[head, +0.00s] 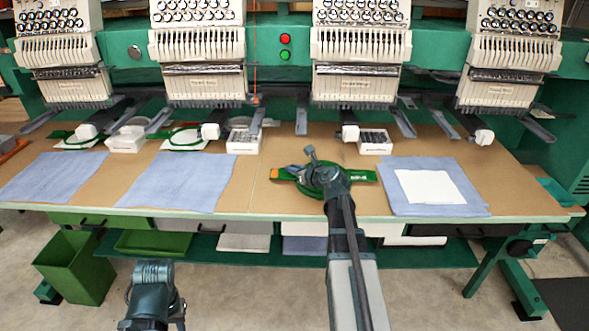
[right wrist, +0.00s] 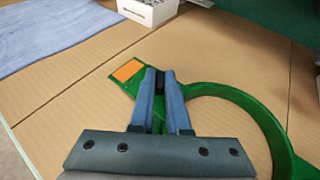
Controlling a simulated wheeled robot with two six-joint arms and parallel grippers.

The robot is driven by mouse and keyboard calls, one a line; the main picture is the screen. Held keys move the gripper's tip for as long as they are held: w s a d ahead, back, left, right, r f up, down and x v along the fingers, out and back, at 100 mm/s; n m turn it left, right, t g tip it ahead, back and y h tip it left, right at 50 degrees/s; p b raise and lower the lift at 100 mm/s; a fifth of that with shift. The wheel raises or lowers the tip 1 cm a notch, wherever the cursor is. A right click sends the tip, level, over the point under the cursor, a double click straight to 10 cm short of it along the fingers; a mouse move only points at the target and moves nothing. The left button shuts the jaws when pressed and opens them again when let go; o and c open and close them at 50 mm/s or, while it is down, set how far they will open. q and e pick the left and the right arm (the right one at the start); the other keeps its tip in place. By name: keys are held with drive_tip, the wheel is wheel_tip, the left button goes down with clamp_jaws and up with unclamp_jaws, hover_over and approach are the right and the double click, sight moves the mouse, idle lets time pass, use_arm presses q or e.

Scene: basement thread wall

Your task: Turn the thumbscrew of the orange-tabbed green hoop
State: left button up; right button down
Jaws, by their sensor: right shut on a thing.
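The green hoop (head: 307,190) lies on the tan tabletop between two blue cloths. Its orange tab (head: 278,173) points left in the head view. In the right wrist view the orange tab (right wrist: 127,70) is just left of my fingers and the ring (right wrist: 262,112) curves off to the right. My right gripper (right wrist: 160,78) is over the tab side of the ring, shut on the small dark thumbscrew (right wrist: 160,82) between its fingertips. The fingers hide most of the screw. My left gripper (head: 152,268) is low in front of the table, its fingers not clear.
Other green hoops with white fabric (head: 184,138) lie at the back left. White boxes (head: 374,141) stand along the back under the embroidery heads (head: 361,60). A blue cloth with a white square (head: 427,186) lies to the right. A green bin (head: 77,266) stands on the floor at left.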

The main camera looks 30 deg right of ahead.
drive_tip(key=shift+a+m+h, duration=0.15)
drive_tip(key=shift+m+h, duration=0.95)
drive_tip(key=shift+h, duration=0.2)
drive_tip(key=shift+m+h, duration=0.3)
drive_tip(key=shift+h, duration=0.2)
drive_tip(key=c, duration=0.9)
unclamp_jaws()
